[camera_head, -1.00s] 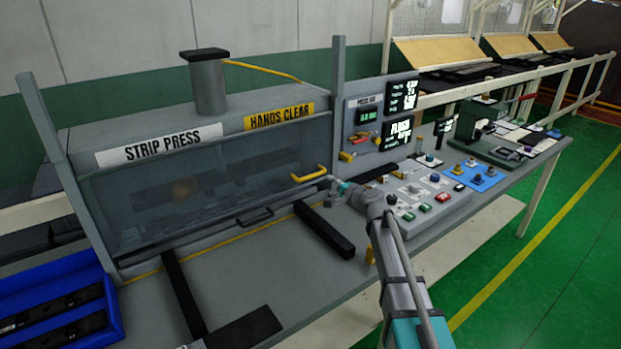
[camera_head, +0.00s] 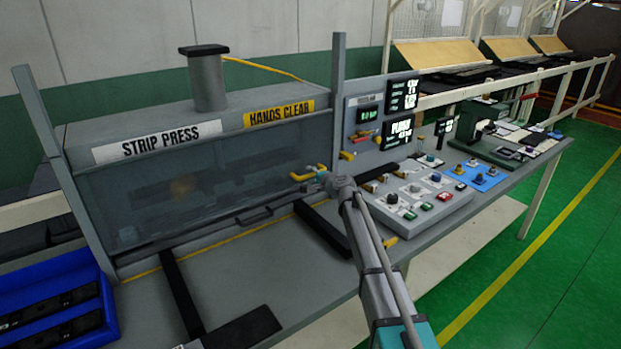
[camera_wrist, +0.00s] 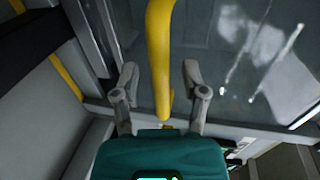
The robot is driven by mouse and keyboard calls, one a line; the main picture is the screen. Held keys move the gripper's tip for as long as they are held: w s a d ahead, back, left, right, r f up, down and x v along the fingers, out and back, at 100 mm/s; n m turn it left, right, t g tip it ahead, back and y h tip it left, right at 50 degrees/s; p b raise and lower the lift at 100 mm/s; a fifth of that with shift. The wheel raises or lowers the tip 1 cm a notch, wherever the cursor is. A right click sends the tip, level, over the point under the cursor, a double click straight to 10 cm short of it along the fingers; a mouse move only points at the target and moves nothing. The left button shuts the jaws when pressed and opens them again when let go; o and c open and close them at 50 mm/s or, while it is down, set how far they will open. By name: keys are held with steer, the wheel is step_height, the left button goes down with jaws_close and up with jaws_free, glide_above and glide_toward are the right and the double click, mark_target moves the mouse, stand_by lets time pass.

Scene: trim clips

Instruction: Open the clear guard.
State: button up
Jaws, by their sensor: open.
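The clear guard (camera_head: 150,205) is a see-through panel across the front of the strip press, and it is down. It carries a yellow handle (camera_head: 303,174) at its right side and a dark handle (camera_head: 254,216) along its bottom edge. My gripper (camera_head: 312,178) is at the yellow handle. In the wrist view the yellow handle (camera_wrist: 161,60) runs between the two spread fingers of my gripper (camera_wrist: 158,80), with a gap visible on each side. The jaws are open. In the head view my wrist hides part of the bench behind it.
A control panel (camera_head: 435,196) with buttons stands right of my arm. A blue tray (camera_head: 112,318) with dark strips sits at the left. A grey post (camera_head: 338,100) rises beside the press. Dark rails lie on the bench before the guard.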

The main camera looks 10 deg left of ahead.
steer(key=shift+w+a, duration=0.25)
jaws_close()
stand_by(0.3)
